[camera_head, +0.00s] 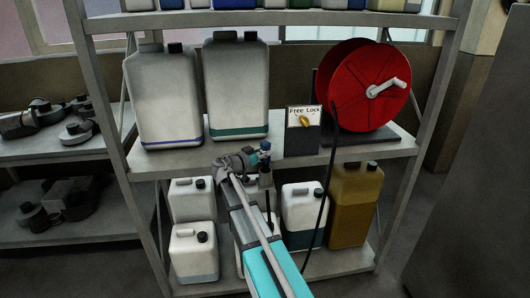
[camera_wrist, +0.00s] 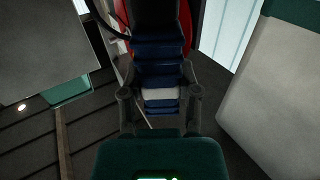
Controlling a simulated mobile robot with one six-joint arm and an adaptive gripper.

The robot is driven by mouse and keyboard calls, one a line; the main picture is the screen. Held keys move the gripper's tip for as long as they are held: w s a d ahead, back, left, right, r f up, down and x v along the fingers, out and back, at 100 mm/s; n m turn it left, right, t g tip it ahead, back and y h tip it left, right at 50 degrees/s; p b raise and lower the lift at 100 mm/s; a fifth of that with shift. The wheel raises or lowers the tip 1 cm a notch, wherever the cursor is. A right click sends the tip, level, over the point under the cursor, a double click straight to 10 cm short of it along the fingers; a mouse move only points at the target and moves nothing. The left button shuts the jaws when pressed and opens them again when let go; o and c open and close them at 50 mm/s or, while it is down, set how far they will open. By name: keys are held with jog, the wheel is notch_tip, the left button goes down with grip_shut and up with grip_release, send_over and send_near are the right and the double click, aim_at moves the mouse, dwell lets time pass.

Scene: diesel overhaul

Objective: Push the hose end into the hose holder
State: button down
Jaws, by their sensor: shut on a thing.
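My gripper (camera_head: 258,160) is in front of the middle shelf, left of the dark box with the "Free Lock" sign. In the wrist view its two fingers (camera_wrist: 160,93) are shut around a ribbed blue piece with a white band, which I take for the hose end (camera_wrist: 160,72). The hose end also shows in the head view as a small blue and dark upright piece (camera_head: 265,156) at the gripper. A black hose (camera_head: 327,175) runs down from the red reel past the shelf edge. I cannot clearly pick out a separate hose holder.
The red reel (camera_head: 365,85) with a white crank stands right of the "Free Lock" box (camera_head: 302,140), which has a yellow lever. Two large grey canisters (camera_head: 237,90) stand left on the shelf (camera_head: 355,152). Smaller canisters (camera_head: 303,215) crowd the lower shelf.

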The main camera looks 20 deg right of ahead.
aim_at(262, 160)
jog(key=shift+f+b, duration=1.65)
jog(key=shift+f, duration=0.1)
jog(key=shift+c, duration=1.3)
grip_release()
jog(key=shift+a, duration=0.15)
jog(key=v, duration=1.2)
